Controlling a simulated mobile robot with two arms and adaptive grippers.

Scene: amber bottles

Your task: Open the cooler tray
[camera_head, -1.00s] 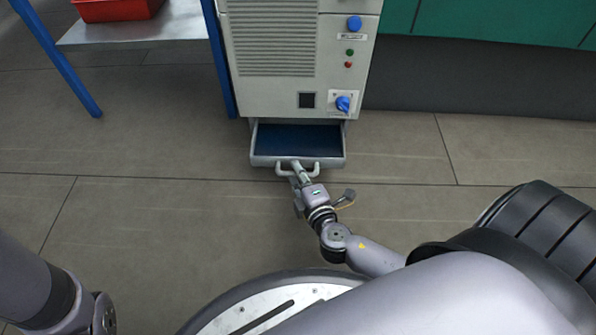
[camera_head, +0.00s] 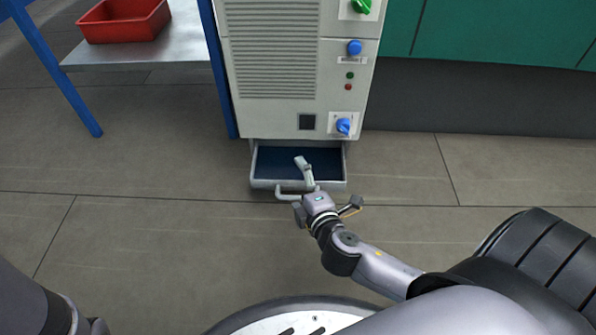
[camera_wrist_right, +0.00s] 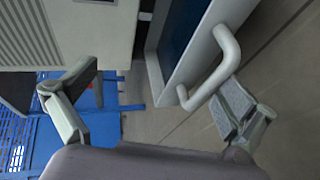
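The cooler tray (camera_head: 261,184) is a grey drawer with a dark blue inside. It stands pulled out from the bottom of the beige cooler cabinet (camera_head: 270,122). Its curved handle (camera_head: 284,196) is on the front, and it also shows in the right wrist view (camera_wrist_right: 222,68). My right gripper (camera_head: 299,184) is at the handle with its fingers spread wide in the right wrist view (camera_wrist_right: 155,85). One finger reaches above the tray. The other is close by the handle; I cannot tell whether they touch. My left gripper is out of view.
A metal table (camera_head: 185,50) with blue legs and a red bin (camera_head: 122,22) stands left of the cabinet. Blue, green and red controls are on the cabinet front. The tiled floor (camera_head: 150,230) before the tray is clear.

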